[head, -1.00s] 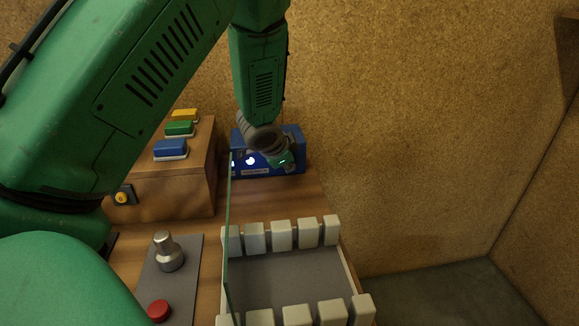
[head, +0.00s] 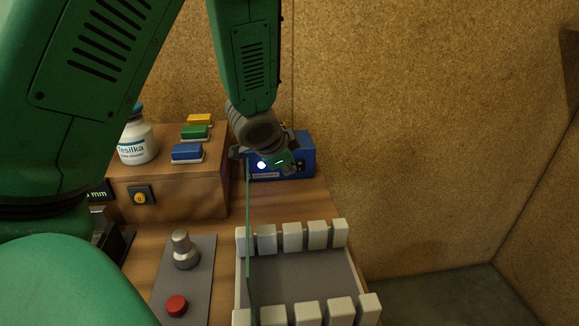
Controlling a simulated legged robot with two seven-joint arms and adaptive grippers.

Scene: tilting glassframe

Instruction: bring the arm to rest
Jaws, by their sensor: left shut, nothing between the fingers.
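My left arm comes in from the left, bends at the top and hangs down over the back of the table. Its gripper (head: 278,162) is shut and empty, in front of a blue box (head: 301,157) with a lit white spot. It hides part of that box. A thin greenish glass pane (head: 249,225) stands on edge at the left side of a grey tray with white blocks (head: 310,275). The pane's top end is close to the gripper in the picture; I cannot tell whether they touch. My right gripper is not in view.
A wooden box (head: 180,190) at the back left carries a white bottle (head: 138,138) and blue, green and yellow buttons (head: 196,132). A grey plate (head: 200,265) with a metal knob (head: 184,250) and a red button (head: 177,305) lies left of the tray. Right of the table is clear.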

